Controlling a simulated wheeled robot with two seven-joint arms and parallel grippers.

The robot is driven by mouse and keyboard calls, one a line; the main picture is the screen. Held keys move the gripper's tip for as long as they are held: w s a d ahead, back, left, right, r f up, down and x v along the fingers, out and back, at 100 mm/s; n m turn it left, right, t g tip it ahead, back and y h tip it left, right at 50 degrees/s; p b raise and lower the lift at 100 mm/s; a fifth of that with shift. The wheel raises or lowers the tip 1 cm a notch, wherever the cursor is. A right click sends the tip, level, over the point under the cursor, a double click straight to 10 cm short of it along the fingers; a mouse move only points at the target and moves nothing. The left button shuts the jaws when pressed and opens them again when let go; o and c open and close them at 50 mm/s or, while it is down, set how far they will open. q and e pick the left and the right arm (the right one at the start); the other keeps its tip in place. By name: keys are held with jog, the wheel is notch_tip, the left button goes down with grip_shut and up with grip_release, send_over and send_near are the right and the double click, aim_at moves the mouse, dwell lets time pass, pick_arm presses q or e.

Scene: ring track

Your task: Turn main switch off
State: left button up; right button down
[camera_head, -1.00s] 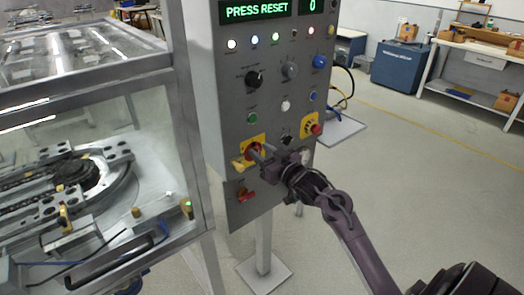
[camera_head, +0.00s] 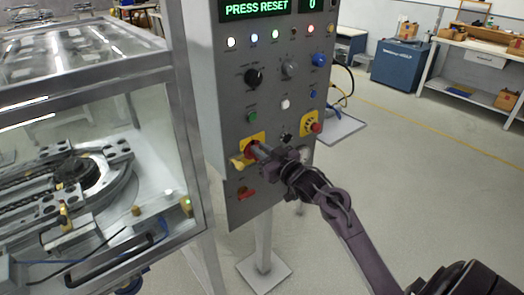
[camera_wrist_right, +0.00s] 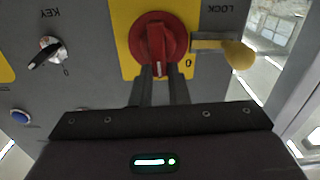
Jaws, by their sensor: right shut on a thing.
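The main switch is a red rotary knob (camera_wrist_right: 158,40) on a yellow plate (camera_wrist_right: 122,22) on the grey control panel. In the head view its yellow plate (camera_head: 247,142) is at the panel's lower left. My right gripper (camera_head: 259,150) reaches it from the lower right. In the right wrist view my right gripper (camera_wrist_right: 162,72) has its two fingers close together on the knob's handle, partly hiding it. A white mark shows on the knob, and a "0" is printed beside it. My left gripper is not in view.
A yellow-ended lock piece (camera_wrist_right: 238,54) sits beside the knob. A red switch (camera_head: 246,193) is below it, and a key switch (camera_wrist_right: 47,52) and a red button on yellow (camera_head: 316,127) are to its right in the head view. A glass-walled machine (camera_head: 183,130) stands left.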

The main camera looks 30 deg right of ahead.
jog(key=n, duration=0.3)
jog(key=shift+a+f+n+b, duration=0.15)
jog(key=shift+a+n+b, duration=0.25)
jog(key=n, duration=0.1)
jog(key=n+b, duration=0.1)
jog(key=n, duration=0.2)
jog(key=shift+a+f+n+b, duration=0.3)
jog(key=shift+a, duration=0.1)
jog(key=n, duration=0.1)
jog(key=n+b, duration=0.1)
jog(key=n, duration=0.1)
jog(key=f+n+b, duration=0.1)
jog(key=shift+a+n, duration=0.25)
jog(key=shift+n, duration=0.05)
jog(key=shift+s+a+f+n+b, duration=0.1)
jog(key=shift+f+n+b, duration=0.05)
jog(key=shift+n+b, duration=0.75)
jog(key=shift+f+n+b, duration=0.15)
jog(key=shift+n+b, duration=0.4)
jog(key=shift+n, duration=0.65)
jog(key=c, duration=1.4)
grip_release()
